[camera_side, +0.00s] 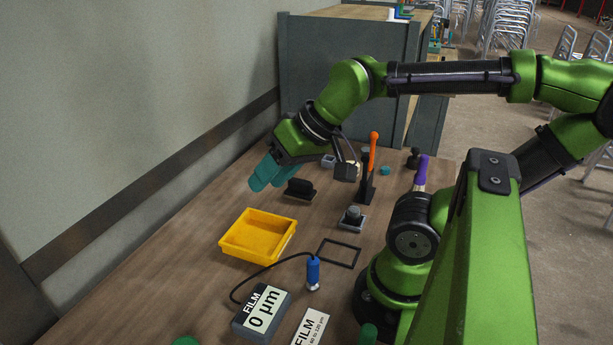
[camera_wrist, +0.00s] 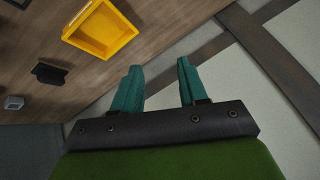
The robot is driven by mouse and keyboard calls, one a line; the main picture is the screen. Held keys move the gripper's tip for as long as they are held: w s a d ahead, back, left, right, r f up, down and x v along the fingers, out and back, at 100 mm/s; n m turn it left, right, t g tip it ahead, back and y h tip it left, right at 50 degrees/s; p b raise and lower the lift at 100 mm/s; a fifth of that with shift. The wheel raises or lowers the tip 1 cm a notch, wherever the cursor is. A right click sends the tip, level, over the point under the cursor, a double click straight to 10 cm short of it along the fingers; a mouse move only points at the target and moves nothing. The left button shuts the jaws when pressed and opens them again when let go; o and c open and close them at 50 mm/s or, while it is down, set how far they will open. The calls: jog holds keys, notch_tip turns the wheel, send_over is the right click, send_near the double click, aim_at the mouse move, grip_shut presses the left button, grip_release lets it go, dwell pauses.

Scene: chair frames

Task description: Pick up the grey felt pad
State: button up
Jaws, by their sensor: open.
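I cannot make out a grey felt pad for certain in either view. A small grey block (camera_side: 328,160) stands at the back of the table behind my gripper, and a grey block (camera_wrist: 14,102) shows at the left edge of the wrist view. My gripper (camera_side: 264,178) has teal fingers and is held above the far left part of the table, near the wall. In the wrist view the fingers (camera_wrist: 160,68) are apart, with nothing between them.
A yellow tray (camera_side: 226,247) stands on the wooden table, with a black holder (camera_side: 299,189) behind it. An orange-handled tool (camera_side: 373,155), a grey base with a black knob (camera_side: 351,218), a black square frame (camera_side: 340,253) and a corded blue probe (camera_side: 313,272) are nearby. The wall bounds the left.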

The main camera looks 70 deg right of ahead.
jog(key=o, duration=0.4)
jog(key=n+g+h, duration=0.2)
jog(key=n+g, duration=0.5)
jog(key=n, duration=2.7)
send_over(355, 209)
notch_tip(355, 209, down, 5)
notch_tip(355, 209, down, 11)
jog(key=shift+s+r, duration=0.1)
jog(key=shift+s, duration=0.05)
jog(key=shift+w+f, duration=0.2)
jog(key=shift+f, duration=2.5)
